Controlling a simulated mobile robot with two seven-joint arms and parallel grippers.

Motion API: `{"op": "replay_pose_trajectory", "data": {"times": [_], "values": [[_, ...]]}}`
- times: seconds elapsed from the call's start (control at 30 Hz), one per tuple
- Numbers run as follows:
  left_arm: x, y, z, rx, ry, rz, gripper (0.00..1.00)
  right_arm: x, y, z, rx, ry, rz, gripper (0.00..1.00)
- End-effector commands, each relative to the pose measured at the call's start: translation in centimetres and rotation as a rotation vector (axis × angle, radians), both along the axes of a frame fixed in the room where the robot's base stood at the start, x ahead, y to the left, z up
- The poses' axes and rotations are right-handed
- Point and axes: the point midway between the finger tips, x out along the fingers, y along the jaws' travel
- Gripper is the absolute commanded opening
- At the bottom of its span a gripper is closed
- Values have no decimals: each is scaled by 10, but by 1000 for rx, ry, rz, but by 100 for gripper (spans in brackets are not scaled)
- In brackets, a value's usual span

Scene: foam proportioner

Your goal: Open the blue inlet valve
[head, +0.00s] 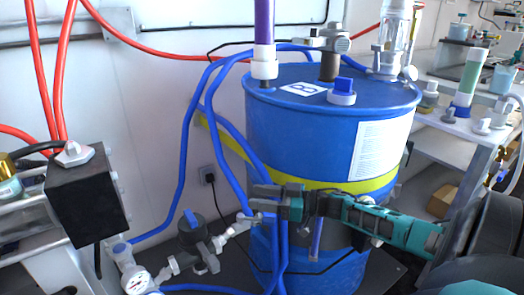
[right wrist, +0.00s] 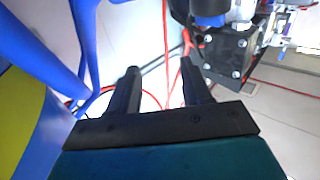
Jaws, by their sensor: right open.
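A small valve with a blue handle (head: 190,218) on a dark grey round body (head: 192,235) sits low in the pipework left of the blue drum; I take it to be the blue inlet valve. My right gripper (head: 256,203) reaches in from the right across the front of the drum, fingers pointing left. Its fingertips are to the right of the valve and apart from it. In the right wrist view its two dark fingers (right wrist: 158,80) stand apart with nothing between them. My left gripper is not in view.
The blue drum (head: 310,135) stands close behind my right gripper. Blue hoses (head: 180,165) hang beside it, near the fingertips. A bench (head: 440,150) with containers is at the right.

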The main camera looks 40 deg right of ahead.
Motion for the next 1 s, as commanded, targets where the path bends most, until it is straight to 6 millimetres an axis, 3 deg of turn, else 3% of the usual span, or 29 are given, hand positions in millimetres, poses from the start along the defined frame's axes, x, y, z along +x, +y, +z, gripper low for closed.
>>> {"op": "replay_pose_trajectory", "data": {"times": [0.03, 0.2, 0.43, 0.63, 0.93, 1.0], "values": [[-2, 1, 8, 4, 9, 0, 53, 0, 0, 20, -2, 0, 2, 49], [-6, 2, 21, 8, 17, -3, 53, -1, 0, 61, -3, 0, 3, 49], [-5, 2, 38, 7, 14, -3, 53, 0, 0, 106, -2, 1, 2, 49], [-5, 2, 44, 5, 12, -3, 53, 0, 0, 123, -1, 1, 0, 49], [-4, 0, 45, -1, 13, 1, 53, 0, 0, 125, 1, 1, -1, 49], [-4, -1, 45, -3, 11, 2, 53, 0, 0, 124, 1, 1, -2, 44]]}}
